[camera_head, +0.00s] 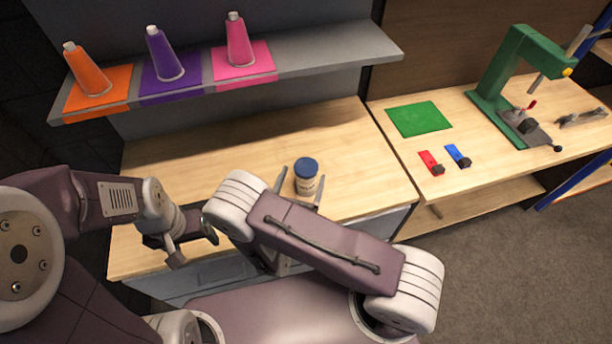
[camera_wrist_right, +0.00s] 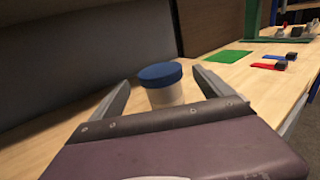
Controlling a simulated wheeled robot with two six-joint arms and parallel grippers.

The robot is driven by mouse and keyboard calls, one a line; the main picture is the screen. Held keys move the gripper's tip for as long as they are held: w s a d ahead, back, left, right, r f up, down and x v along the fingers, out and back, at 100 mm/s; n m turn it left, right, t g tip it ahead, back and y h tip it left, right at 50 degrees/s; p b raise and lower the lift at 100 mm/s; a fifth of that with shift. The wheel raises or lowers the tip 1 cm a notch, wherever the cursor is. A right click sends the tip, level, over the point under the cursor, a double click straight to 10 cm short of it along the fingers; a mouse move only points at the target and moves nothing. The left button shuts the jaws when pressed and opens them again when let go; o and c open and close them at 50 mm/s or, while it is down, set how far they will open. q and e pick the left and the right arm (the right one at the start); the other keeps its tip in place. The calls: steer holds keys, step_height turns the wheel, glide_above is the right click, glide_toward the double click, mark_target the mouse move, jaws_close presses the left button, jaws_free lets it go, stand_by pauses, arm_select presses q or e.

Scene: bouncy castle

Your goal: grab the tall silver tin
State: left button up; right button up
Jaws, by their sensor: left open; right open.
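A short round tin (camera_head: 306,184) with a blue lid and a pale, labelled body stands upright on the wooden bench. It also shows in the right wrist view (camera_wrist_right: 162,92). No tall silver tin can be made out in either view. My right gripper (camera_head: 301,186) is open, with one finger on each side of the blue-lidded tin; whether they touch it cannot be told. My left gripper (camera_head: 194,246) is open and empty near the front edge of the bench, left of the tin.
The bench (camera_head: 190,170) is otherwise clear. Above it, a shelf (camera_head: 335,50) holds orange, purple and pink bottles (camera_head: 239,40) on coloured mats. The right bench carries a green mat (camera_head: 419,119), red (camera_head: 431,163) and blue (camera_head: 457,155) items, and a green press (camera_head: 510,70).

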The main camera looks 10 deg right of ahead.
mark_target(309, 161)
steer(key=shift+w+d+r, duration=0.15)
steer(key=shift+w+r, duration=0.1)
steer(key=shift+w+f, duration=0.1)
steer(key=shift+w, duration=0.1)
steer(key=p+x, duration=0.2)
steer(key=x, duration=0.3)
steer(key=shift+d, duration=0.25)
steer(key=shift+w+d, duration=0.1)
steer(key=shift+w, duration=0.15)
steer(key=c, duration=0.3)
jaws_close()
